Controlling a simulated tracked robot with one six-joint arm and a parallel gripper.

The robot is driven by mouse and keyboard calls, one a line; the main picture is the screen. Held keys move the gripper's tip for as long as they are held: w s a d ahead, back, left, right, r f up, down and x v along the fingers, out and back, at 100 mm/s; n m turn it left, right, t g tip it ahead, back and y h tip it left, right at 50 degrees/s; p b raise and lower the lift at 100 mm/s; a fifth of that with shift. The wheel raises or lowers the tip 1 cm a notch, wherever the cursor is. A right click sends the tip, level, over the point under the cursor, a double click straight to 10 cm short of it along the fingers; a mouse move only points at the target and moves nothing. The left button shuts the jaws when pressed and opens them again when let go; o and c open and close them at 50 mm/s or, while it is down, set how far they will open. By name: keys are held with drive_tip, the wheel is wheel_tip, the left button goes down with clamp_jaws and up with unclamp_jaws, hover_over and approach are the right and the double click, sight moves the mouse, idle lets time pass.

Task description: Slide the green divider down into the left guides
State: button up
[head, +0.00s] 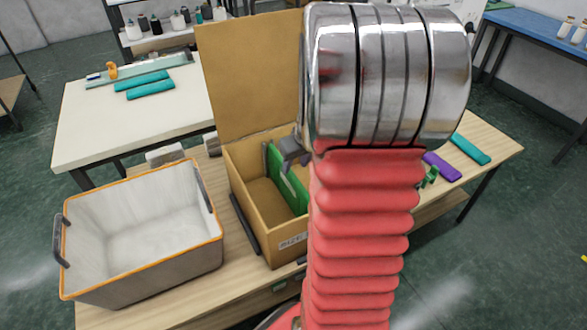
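The green divider (287,183) stands inside an open tan wooden box (241,195), set across its inside, with its right part hidden behind my arm. A thin dark upright strip (265,157), possibly a guide, shows at the divider's far left end. I cannot make out whether the divider is seated in any guides. My gripper (288,156) shows as a small grey piece at the divider's top edge. My arm hides most of it, so I cannot tell whether its fingers are shut on the divider.
The box's lid (250,75) stands raised at the back. A grey bin with an orange rim (140,282) stands left of the box on the wooden table (480,138). Purple (442,166) and teal (470,149) pieces lie at right. A white table (90,125) is behind left.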

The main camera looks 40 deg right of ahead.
drive_tip(key=shift+v, duration=1.2)
idle(0.3)
drive_tip(key=shift+s+a+f+m, duration=0.1)
drive_tip(key=shift+s+a+m, duration=0.15)
drive_tip(key=shift+m, duration=0.25)
drive_tip(key=s+a+r+n, duration=0.1)
drive_tip(key=s+a+r, duration=0.2)
drive_tip(key=a, duration=0.7)
drive_tip(key=s+a+r+n+t, duration=0.1)
drive_tip(key=s+a+r, duration=0.3)
drive_tip(key=a, duration=0.6)
drive_tip(key=s+a+r+n+y, duration=0.1)
drive_tip(key=s+a+r+n, duration=0.1)
drive_tip(key=s+a+r, duration=0.2)
drive_tip(key=a+r, duration=0.3)
drive_tip(key=a, duration=0.4)
drive_tip(key=shift+c, duration=0.7)
drive_tip(key=shift+s, duration=0.1)
